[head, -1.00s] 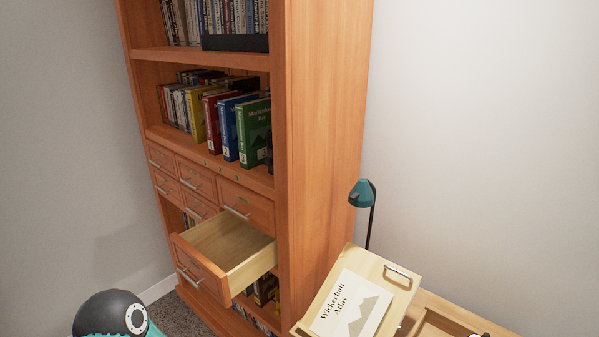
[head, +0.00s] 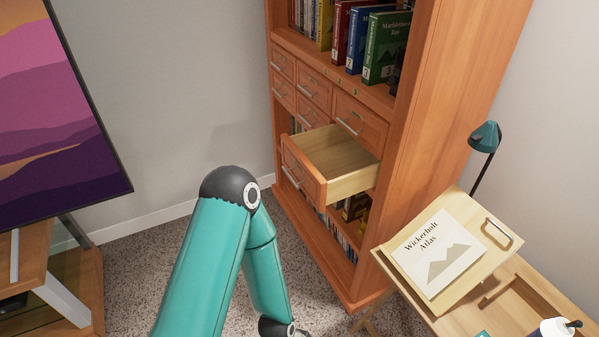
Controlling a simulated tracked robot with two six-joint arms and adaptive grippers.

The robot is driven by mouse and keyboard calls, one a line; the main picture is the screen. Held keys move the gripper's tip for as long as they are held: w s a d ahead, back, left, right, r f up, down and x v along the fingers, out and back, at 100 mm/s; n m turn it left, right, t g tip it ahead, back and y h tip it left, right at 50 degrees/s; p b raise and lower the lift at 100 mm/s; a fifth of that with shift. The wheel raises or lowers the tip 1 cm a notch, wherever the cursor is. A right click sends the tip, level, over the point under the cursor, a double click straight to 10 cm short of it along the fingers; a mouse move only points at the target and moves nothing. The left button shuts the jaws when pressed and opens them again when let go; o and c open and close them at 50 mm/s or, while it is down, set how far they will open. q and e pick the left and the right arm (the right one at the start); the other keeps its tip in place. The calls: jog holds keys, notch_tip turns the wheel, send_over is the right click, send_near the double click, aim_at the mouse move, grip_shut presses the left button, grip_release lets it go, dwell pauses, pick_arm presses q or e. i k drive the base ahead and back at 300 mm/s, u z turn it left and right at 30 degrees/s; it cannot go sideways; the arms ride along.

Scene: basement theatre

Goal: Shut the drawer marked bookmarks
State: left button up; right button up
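One drawer (head: 303,172) of the wooden bookcase stands pulled out, and its pale inside looks empty. It has a metal bar handle on its front; no label can be read on it from here. Several other drawers, such as the one at the right of the row above (head: 359,124), are shut. My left arm comes up from the bottom in teal, its elbow left of the open drawer and its forearm running down to the bottom edge. My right gripper is not in view.
The bookcase (head: 440,130) holds books above and below the drawers. At right a desk carries a tilted stand (head: 487,264) with the Wickerholt Atlas (head: 437,253) and a teal lamp (head: 486,137). A large screen (head: 62,110) stands at left. Carpet (head: 150,270) lies open between.

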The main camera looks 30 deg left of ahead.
aim_at(329, 166)
jog(key=u, duration=0.5)
jog(key=k, duration=0.45)
jog(key=u, duration=0.9)
jog(key=k, duration=0.8)
jog(key=u, duration=0.8)
jog(key=i, duration=0.6)
jog(key=z, duration=0.6)
jog(key=i, duration=1.2)
jog(key=z, duration=1.3)
jog(key=i, duration=0.75)
jog(key=z, duration=0.5)
jog(key=k, duration=0.85)
jog(key=z, duration=0.15)
jog(key=i, duration=0.25)
jog(key=z, duration=0.05)
